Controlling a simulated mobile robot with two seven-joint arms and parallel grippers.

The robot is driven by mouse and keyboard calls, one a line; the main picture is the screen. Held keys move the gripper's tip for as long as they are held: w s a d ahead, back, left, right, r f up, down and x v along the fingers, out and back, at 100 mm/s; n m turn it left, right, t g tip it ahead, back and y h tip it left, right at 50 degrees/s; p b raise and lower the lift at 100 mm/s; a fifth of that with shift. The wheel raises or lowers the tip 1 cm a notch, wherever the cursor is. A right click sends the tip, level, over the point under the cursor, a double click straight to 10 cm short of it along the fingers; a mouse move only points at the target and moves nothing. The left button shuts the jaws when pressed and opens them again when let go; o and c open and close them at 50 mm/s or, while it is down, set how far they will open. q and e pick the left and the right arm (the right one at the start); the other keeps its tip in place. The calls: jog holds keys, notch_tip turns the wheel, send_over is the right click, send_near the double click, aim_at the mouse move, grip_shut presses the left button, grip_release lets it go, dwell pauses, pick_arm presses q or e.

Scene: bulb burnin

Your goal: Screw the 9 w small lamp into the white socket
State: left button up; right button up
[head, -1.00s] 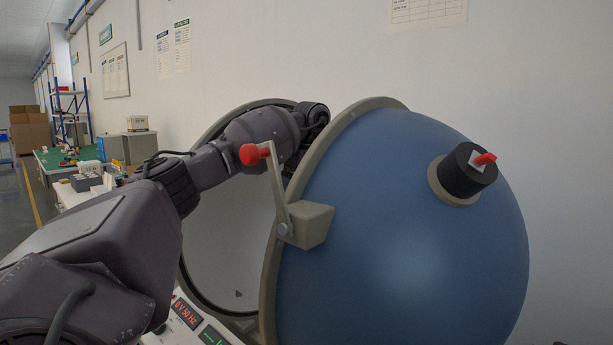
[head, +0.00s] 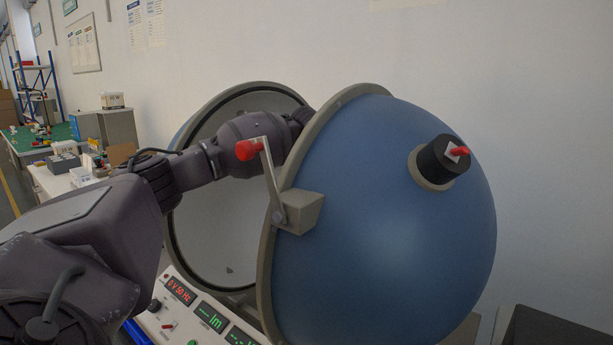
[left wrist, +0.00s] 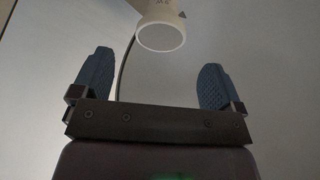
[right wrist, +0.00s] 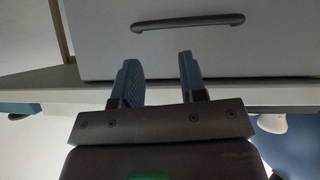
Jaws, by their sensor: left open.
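A white lamp (left wrist: 162,30) with dark print, partly legible as a W, shows at the top of the left wrist view, its pale round end facing my left gripper (left wrist: 157,60). That gripper is open, with the lamp beyond its fingertips and nothing between its fingers. The white socket cannot be made out. In the head view my left arm reaches between the halves of the open blue sphere (head: 390,240), and its gripper is hidden there. My right gripper (right wrist: 158,60) is open and empty, in front of a pale drawer front.
A crank with a red knob (head: 250,150) sits on the sphere's rim, close to my left arm. A control panel (head: 185,310) with lit displays stands below. The drawer's dark handle (right wrist: 188,22) lies beyond my right gripper. A bench with boxes (head: 85,180) stands at the left.

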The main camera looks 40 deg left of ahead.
pick_arm(q)
jog(key=x, duration=0.7)
jog(key=shift+f+b, duration=0.3)
jog(key=shift+f, duration=0.05)
jog(key=shift+w+a+f, duration=0.15)
jog(key=shift+a+f, duration=0.1)
jog(key=shift+f, duration=0.3)
